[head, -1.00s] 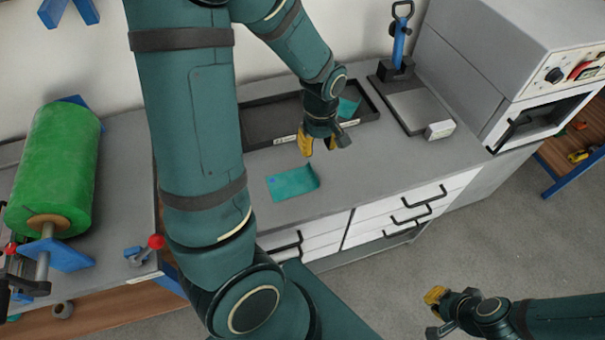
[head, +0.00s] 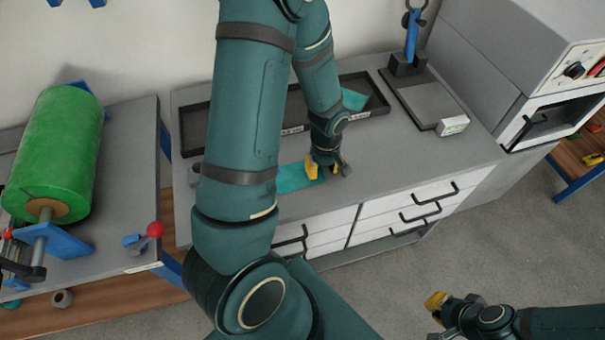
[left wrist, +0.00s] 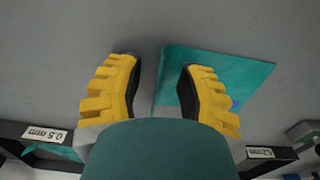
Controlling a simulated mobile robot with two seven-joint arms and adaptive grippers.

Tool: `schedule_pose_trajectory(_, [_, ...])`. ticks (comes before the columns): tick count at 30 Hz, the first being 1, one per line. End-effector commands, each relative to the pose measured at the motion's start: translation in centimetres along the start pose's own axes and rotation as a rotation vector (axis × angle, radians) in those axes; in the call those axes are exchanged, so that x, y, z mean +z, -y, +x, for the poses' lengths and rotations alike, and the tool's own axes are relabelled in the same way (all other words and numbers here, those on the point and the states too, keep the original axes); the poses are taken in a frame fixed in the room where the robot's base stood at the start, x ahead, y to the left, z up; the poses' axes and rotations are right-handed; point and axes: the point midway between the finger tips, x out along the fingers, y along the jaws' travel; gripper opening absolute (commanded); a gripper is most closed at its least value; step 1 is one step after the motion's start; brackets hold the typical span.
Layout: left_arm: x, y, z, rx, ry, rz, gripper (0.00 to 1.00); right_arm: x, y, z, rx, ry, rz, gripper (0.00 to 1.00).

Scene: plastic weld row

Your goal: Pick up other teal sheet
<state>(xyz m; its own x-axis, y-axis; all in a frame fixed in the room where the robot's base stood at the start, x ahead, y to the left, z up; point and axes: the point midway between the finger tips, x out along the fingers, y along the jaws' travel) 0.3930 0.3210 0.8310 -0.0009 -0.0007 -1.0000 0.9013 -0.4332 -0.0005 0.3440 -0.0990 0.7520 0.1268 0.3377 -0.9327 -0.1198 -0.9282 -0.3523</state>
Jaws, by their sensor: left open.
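A teal sheet (head: 293,180) lies on the grey counter; its right part is hidden behind my left gripper (head: 328,172). The left gripper is open and low over the sheet's right end. In the left wrist view, the sheet (left wrist: 225,66) has an edge between the spread fingers (left wrist: 158,80), with the right finger overlapping the sheet and the left finger beside it. Whether the fingers touch it I cannot tell. Another teal sheet (head: 353,99) lies in the black tray (head: 378,109) behind. My right gripper (head: 437,305) hangs over the floor, its opening unclear.
A plate stand with a blue handle (head: 411,40) and a small white box (head: 453,126) stand to the right of the tray. A grey oven-like machine (head: 535,60) is at the far right. A green roll (head: 58,150) is on the left bench. The counter's front strip is clear.

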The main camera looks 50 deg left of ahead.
Motion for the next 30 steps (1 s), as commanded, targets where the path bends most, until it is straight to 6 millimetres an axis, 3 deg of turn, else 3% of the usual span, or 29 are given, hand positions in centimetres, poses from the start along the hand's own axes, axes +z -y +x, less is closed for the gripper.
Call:
schedule_pose_trajectory(9, [0.0, 0.0, 0.4, 0.001, 0.000, 0.000, 0.36, -0.1, 0.0, 0.1, 0.000, -0.002, 0.000, 0.00])
schedule_pose_trajectory(12, [0.0, 0.0, 0.4, 0.001, 0.000, 0.000, 0.01, -0.1, 0.0, 0.1, 0.000, -0.001, 0.000, 0.00])
schedule_pose_trajectory(25, [0.0, 0.0, 0.2, 0.001, 0.000, 0.000, 0.00, -0.1, 0.0, 0.0, 0.000, -0.001, 0.000, 0.00])
schedule_pose_trajectory(30, [-0.1, -0.1, -1.6, 0.003, -0.002, 0.001, 0.00, 0.0, 0.2, -0.5, 0.000, 0.001, 0.000, 0.00])
